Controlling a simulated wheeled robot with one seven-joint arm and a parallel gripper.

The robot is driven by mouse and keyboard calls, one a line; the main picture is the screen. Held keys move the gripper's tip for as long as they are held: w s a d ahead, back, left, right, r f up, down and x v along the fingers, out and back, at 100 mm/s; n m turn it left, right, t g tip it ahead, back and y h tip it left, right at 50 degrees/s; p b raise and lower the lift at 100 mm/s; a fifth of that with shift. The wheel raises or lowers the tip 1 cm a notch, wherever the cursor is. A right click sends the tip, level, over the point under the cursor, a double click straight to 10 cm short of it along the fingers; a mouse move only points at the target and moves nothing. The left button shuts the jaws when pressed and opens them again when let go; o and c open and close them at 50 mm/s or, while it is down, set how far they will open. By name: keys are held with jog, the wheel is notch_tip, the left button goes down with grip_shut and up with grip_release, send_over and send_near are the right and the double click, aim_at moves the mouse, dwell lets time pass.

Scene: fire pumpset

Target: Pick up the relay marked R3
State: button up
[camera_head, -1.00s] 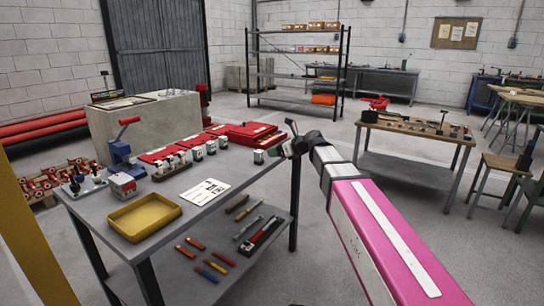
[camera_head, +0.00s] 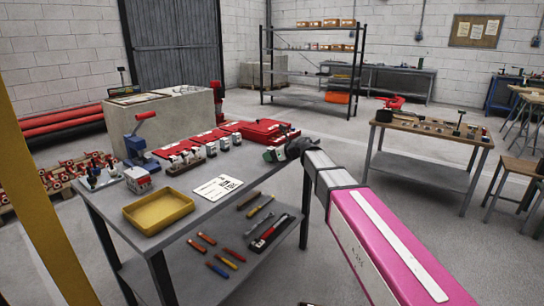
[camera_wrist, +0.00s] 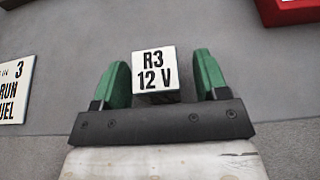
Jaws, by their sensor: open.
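The relay marked R3 (camera_wrist: 155,72) shows in the wrist view as a small block with a white label reading "R3 12 V". My gripper (camera_wrist: 162,66) is open, with one green finger on each side of the relay. A narrow gap shows on both sides, wider at the right, so the fingers look apart from it. In the head view my gripper (camera_head: 275,154) is at the far right corner of the grey workbench (camera_head: 190,255); there I cannot make out the relay, which the gripper seems to cover.
Other small relays (camera_head: 208,149) stand in a row left of my gripper, in front of red cases (camera_head: 262,131). A printed card (camera_head: 217,187) and a yellow tray (camera_head: 158,212) lie nearer. A blue press (camera_head: 138,152) stands at the left.

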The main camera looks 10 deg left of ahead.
jog(key=c, duration=1.1)
jog(key=shift+o, duration=0.2)
jog(key=shift+r, duration=0.1)
